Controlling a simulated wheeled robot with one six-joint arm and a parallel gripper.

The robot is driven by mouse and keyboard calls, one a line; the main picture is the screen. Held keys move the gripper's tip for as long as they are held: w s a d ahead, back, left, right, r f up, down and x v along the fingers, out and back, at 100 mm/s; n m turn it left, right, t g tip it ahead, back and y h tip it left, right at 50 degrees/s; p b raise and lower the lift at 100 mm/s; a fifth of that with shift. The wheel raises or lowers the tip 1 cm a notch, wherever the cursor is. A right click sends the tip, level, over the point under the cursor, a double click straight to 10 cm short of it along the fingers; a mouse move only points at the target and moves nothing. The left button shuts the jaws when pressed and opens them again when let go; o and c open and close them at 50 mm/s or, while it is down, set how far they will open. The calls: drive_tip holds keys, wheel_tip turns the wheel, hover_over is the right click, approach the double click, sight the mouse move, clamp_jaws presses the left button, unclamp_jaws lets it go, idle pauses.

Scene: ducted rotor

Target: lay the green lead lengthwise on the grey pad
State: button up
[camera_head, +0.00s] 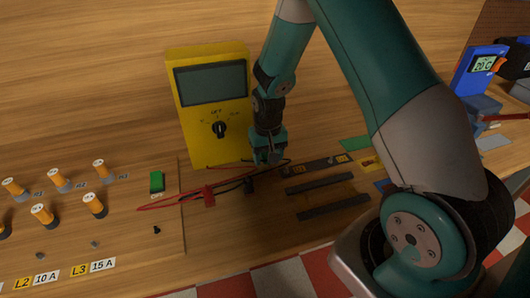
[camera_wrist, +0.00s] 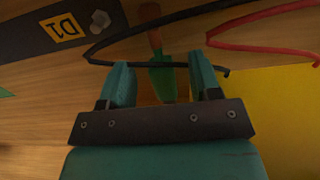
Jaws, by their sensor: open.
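My gripper (camera_head: 267,157) points down in front of the yellow meter; its open, empty fingers (camera_wrist: 160,88) show in the wrist view. Between and beyond the fingers lies a slim green piece (camera_wrist: 162,80) with a reddish end, which looks like the green lead; its lower part is hidden by my gripper. A black lead (camera_wrist: 122,45) passes close to it. I cannot make out the green lead in the head view. A flat light grey patch (camera_head: 494,142) at the far right looks like the grey pad.
A yellow meter (camera_head: 208,135) stands behind my gripper. A fuse board (camera_head: 120,225) is at left.

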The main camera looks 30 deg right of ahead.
drive_tip(key=shift+f, duration=0.5)
drive_tip(key=shift+c, duration=0.4)
clamp_jaws()
drive_tip(key=shift+r, duration=0.1)
